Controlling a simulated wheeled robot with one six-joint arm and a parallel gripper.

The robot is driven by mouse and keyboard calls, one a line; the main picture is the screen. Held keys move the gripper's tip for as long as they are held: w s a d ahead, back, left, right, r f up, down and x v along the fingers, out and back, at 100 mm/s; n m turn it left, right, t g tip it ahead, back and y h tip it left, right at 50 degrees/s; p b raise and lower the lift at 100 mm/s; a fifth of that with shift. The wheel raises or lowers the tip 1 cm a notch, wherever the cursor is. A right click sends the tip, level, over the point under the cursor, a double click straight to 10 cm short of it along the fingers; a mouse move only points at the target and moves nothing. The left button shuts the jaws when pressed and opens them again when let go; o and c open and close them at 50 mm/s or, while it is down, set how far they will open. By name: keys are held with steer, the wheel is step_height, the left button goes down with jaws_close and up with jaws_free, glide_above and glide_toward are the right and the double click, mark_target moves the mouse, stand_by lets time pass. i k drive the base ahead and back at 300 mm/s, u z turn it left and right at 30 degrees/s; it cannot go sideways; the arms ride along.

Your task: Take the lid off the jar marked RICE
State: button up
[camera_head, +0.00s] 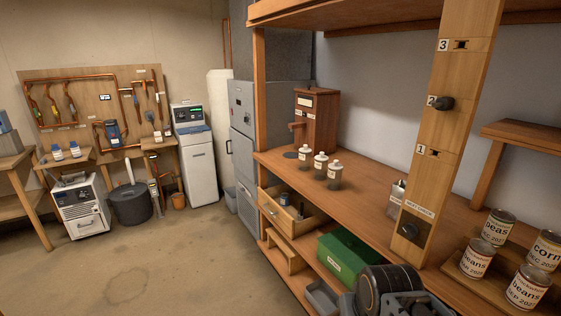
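Three small jars with pale lids stand in a row on the wooden counter: a far jar (305,160), a middle jar (320,170) and a near jar (334,182). Each has a lid on, and the near jar's lid (335,163) is pale with a small knob. The jars' labels are too small to read, so I cannot tell which is marked RICE. Another container (395,202) stands partly hidden behind the wooden post. Dark rounded parts of my arm show at the bottom edge, but my gripper's fingers are not in view.
The numbered wooden post (447,130) rises at the counter's front edge. Several labelled cans stand right of it, including a peas can (497,228). A wooden dispenser (316,115) stands behind the jars. An open drawer (290,208) and a green box (345,258) lie below.

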mark_target(335, 166)
steer(key=i, duration=0.85)
steer(key=u, duration=2.15)
steer(key=i, duration=1.3)
steer(key=z, duration=3.15)
